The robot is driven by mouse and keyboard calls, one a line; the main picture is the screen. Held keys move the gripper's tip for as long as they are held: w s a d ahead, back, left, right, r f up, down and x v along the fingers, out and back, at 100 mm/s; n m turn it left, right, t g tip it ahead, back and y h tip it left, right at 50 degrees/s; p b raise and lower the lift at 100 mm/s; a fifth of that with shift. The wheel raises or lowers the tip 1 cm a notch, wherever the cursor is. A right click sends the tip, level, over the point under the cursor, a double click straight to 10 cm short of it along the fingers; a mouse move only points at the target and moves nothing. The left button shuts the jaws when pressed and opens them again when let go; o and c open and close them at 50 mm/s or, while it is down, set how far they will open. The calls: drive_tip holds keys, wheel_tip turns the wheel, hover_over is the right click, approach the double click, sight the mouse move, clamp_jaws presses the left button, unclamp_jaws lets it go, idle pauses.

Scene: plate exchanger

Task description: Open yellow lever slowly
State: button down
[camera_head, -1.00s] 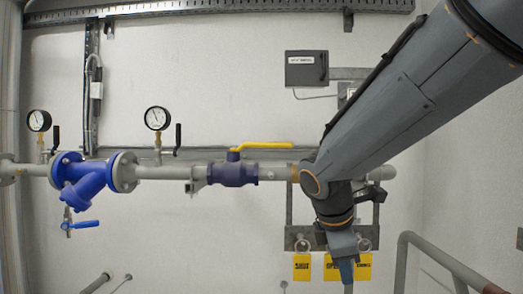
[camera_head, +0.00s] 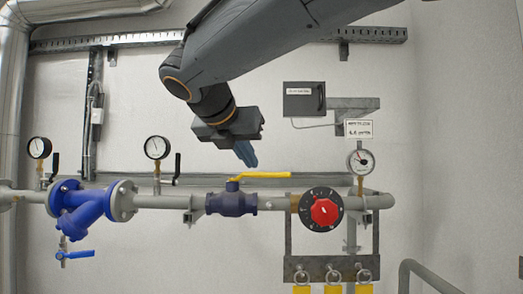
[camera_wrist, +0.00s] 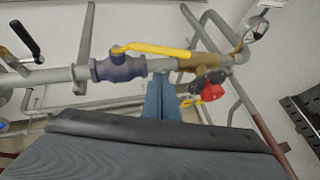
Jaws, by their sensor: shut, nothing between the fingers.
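The yellow lever (camera_head: 264,175) sits on top of a dark blue valve (camera_head: 232,203) in the horizontal pipe. It points right, along the pipe, with its free end tilted slightly up. In the wrist view the yellow lever (camera_wrist: 155,49) runs right from the dark blue valve (camera_wrist: 118,69). My gripper (camera_head: 252,163) is above the lever, pointing down, with its blue fingers together and empty. In the wrist view my gripper's fingers (camera_wrist: 161,80) show just below the lever and pipe. I cannot tell whether the fingertips touch the lever; they look apart in the head view.
Right of the valve are a red knob on a black dial (camera_head: 323,211) and a pressure gauge (camera_head: 360,162). A blue strainer (camera_head: 80,207) and more gauges are at left. Yellow tags (camera_head: 333,288) hang below. A grey box (camera_head: 305,99) is on the wall. A handrail (camera_head: 425,272) stands at lower right.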

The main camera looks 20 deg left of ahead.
sight(266, 176)
drive_tip(key=shift+w+r+p+x, duration=0.15)
drive_tip(key=shift+r+p+x, duration=0.2)
drive_tip(key=shift+x, duration=1.1)
drive_tip(key=shift+w+r+p+x, duration=0.2)
drive_tip(key=shift+p+x, duration=0.25)
drive_tip(key=shift+x, duration=1)
drive_tip(key=shift+w+r+p+x, duration=0.1)
drive_tip(key=shift+r+p+x, duration=0.25)
drive_tip(key=shift+x, duration=1.1)
drive_tip(key=shift+d+f, duration=0.1)
drive_tip(key=shift+w, duration=0.1)
